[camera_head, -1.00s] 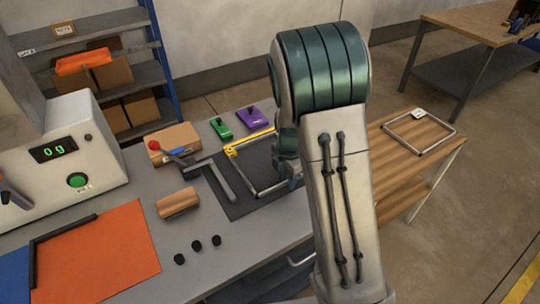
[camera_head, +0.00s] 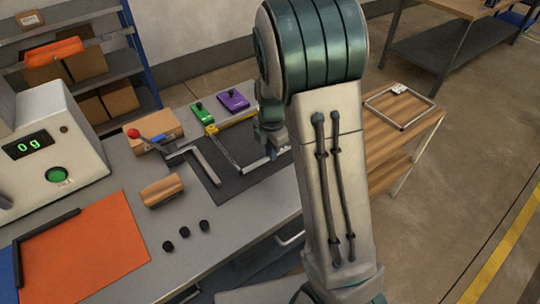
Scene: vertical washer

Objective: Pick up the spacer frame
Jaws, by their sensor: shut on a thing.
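A thin silver spacer frame (camera_head: 263,166) shows in the head view at the dark mat (camera_head: 225,190) on the grey bench. Its near corner and near bar are visible; its right part is partly hidden by my arm. My gripper (camera_head: 270,152) is at the right part of this frame and shut on it, with the fingers largely hidden. I cannot tell whether the frame is clear of the mat. A second rectangular silver frame (camera_head: 404,126) with a white tag lies flat on the wooden side table at the right.
A yellow ruler-like bar (camera_head: 232,121), green (camera_head: 202,114) and purple (camera_head: 233,101) devices lie behind the mat. A grey angled bar (camera_head: 205,165), wooden block (camera_head: 161,191) and black knobs (camera_head: 186,233) are to the left. A scale (camera_head: 50,150) stands far left. The wooden side table (camera_head: 420,130) is at right.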

